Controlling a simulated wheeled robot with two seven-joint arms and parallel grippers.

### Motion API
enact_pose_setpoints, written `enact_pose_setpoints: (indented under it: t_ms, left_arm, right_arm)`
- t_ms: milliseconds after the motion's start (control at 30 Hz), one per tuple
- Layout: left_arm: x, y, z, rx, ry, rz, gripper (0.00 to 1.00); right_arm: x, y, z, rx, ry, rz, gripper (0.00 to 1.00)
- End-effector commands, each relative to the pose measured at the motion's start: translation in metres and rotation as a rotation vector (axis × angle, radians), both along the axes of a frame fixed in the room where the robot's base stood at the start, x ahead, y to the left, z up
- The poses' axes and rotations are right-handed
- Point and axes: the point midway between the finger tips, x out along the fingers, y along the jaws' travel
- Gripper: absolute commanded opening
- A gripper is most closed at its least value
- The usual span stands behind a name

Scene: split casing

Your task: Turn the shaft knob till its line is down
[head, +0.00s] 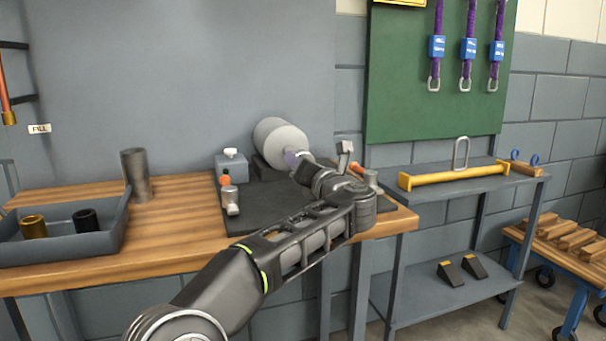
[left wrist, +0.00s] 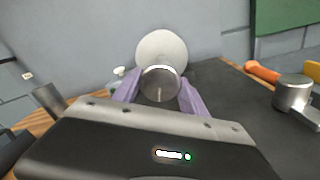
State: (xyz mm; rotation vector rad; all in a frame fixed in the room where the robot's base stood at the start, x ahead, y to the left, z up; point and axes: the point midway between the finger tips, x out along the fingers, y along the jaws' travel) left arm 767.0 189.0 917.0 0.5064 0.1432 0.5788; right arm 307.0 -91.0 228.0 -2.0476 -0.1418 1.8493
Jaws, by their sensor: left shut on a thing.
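The shaft knob (left wrist: 160,82) is a round metal disc in the middle of the left wrist view. My left gripper (left wrist: 160,92) is shut on the knob, one purple finger on each side. In the head view my left gripper (head: 295,158) and wrist hide the knob. My right gripper is in neither view.
A dark mat (head: 265,205) lies under the cylinder. A grey tray (head: 112,240) with sleeves is at the left. A shelf with a yellow bar (head: 455,176) stands at the right.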

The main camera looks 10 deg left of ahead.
Motion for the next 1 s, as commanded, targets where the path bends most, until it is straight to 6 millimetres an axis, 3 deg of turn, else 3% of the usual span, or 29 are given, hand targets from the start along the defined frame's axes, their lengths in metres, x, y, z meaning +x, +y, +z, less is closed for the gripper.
enact_pose_setpoints:
  t_ms: [400, 1000]
  left_arm:
    - [0.001, -0.001, -0.004, -0.25, -0.154, 0.002, 0.1]
    - [0.001, -0.001, -0.002, -0.307, -0.19, 0.002, 0.1]
  right_arm:
    - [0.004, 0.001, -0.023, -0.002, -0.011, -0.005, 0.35]
    - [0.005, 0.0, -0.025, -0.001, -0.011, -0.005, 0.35]
